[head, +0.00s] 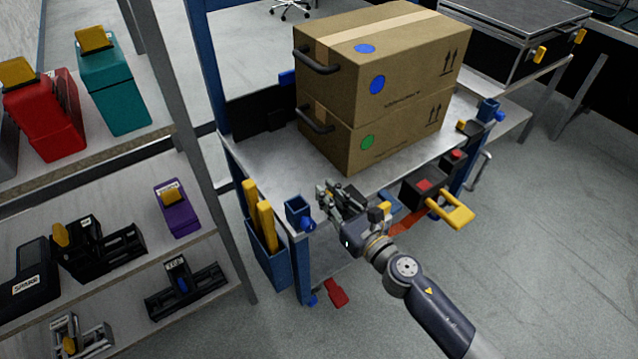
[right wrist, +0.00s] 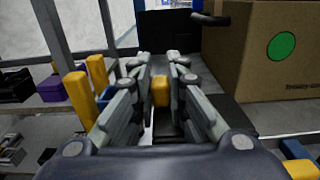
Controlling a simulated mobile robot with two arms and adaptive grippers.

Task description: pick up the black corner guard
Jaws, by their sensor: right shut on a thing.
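My right gripper (head: 326,192) reaches in from the lower right to the near left corner of the cart's top. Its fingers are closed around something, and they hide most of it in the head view. In the right wrist view the fingers (right wrist: 160,78) stand close together. A black piece (right wrist: 168,124), which I take to be the black corner guard, shows between and below them, with a small yellow block (right wrist: 160,92) at the tips. I cannot tell how far it stands from the cart's top. My left gripper is not in view.
Two stacked cardboard boxes (head: 380,85) stand on the cart (head: 262,158). A blue bin with yellow bars (head: 265,228) hangs at its left side. A shelf unit (head: 105,170) with several coloured cases stands at the left. Grey floor is clear at the lower right.

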